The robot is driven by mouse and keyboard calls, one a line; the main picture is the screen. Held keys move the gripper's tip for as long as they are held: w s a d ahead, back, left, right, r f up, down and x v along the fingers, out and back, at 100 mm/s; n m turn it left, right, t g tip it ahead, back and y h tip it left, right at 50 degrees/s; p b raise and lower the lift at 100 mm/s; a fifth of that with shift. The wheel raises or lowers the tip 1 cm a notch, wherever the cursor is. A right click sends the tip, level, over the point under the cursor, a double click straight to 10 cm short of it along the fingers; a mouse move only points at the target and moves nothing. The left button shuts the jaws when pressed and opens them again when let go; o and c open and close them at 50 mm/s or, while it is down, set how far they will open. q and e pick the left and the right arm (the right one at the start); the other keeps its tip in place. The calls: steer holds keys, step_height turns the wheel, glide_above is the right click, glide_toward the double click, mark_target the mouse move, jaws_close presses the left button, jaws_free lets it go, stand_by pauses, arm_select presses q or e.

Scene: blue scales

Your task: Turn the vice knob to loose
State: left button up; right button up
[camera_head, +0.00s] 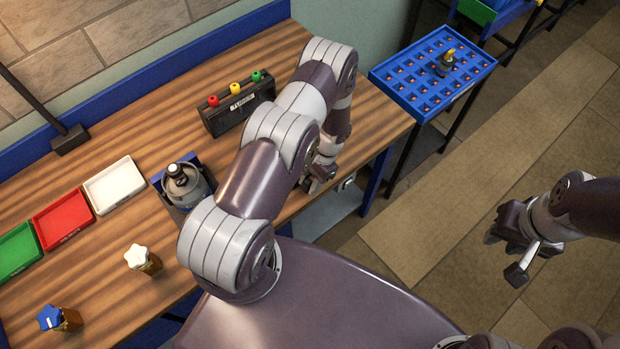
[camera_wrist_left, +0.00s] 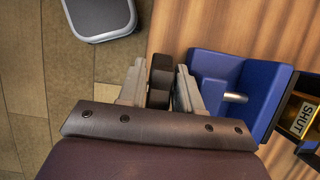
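The vice shows in the left wrist view as a blue body (camera_wrist_left: 216,78) with a short metal rod (camera_wrist_left: 236,97) at the wooden table's edge. My left gripper (camera_wrist_left: 160,85) is just left of the vice, with a dark two-part block between its pale fingers. I cannot tell whether this block is the vice knob or part of the fingertips. In the head view my left gripper (camera_head: 322,180) is at the table's front edge, and my arm hides most of the vice. My right gripper (camera_head: 512,252) hangs over the floor at the right, away from the vice; its opening is unclear.
A gold piece labelled SHUT (camera_wrist_left: 303,117) is right of the vice body. A black box with coloured knobs (camera_head: 238,103) stands behind my left arm. A grey machine (camera_head: 186,185), trays (camera_head: 115,184) and jars are further left. A blue rack (camera_head: 390,70) stands beyond the table.

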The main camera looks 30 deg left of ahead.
arm_select(q)
steer(key=shift+s+f, duration=0.1)
jaws_close()
